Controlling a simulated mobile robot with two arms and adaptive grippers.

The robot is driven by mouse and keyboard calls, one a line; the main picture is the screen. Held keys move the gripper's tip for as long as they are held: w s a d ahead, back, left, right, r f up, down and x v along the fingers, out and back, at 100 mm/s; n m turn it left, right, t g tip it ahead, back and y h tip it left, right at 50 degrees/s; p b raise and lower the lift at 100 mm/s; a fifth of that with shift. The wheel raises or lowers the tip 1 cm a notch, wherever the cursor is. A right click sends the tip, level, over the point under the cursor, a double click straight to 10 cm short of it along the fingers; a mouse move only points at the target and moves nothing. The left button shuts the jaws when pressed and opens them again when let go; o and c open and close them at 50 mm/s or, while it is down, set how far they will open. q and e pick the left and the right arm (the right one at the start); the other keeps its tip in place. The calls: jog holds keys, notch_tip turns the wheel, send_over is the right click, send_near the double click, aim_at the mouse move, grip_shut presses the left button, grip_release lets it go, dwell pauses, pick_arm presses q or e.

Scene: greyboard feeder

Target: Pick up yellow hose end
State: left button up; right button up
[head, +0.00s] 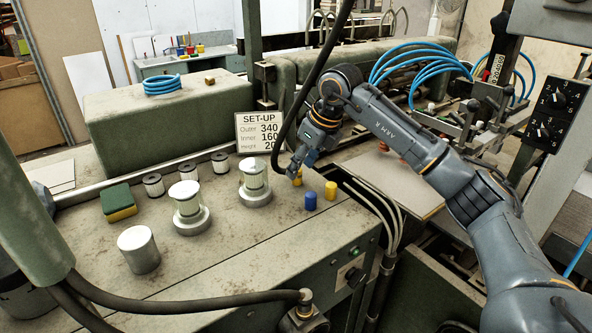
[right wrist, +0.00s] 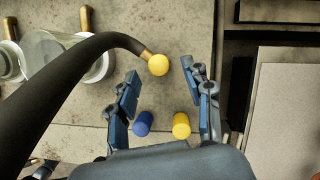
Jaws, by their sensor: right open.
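The yellow hose end (right wrist: 158,65) is a round yellow tip with a brass-coloured collar on a thick black hose (right wrist: 70,95). In the right wrist view it lies ahead of my right gripper (right wrist: 160,85), roughly between the lines of the two spread blue-grey fingers, with no finger touching it. In the head view my right gripper (head: 300,165) is low over the bench's right part, and a bit of yellow (head: 297,181) shows just below it, partly hidden. The right gripper is open and empty. My left gripper is not in view.
A blue cap (head: 311,201) and a yellow cap (head: 331,190) stand close by on the bench (head: 270,245). Metal spools (head: 255,190), a sponge (head: 118,202) and a set-up sign (head: 262,132) are to the left. The bench edge drops off at right.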

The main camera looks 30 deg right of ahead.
jog(key=shift+p+x, duration=0.3)
jog(key=shift+x, duration=0.7)
jog(key=shift+w+f, duration=0.1)
jog(key=shift+f, duration=0.3)
grip_shut()
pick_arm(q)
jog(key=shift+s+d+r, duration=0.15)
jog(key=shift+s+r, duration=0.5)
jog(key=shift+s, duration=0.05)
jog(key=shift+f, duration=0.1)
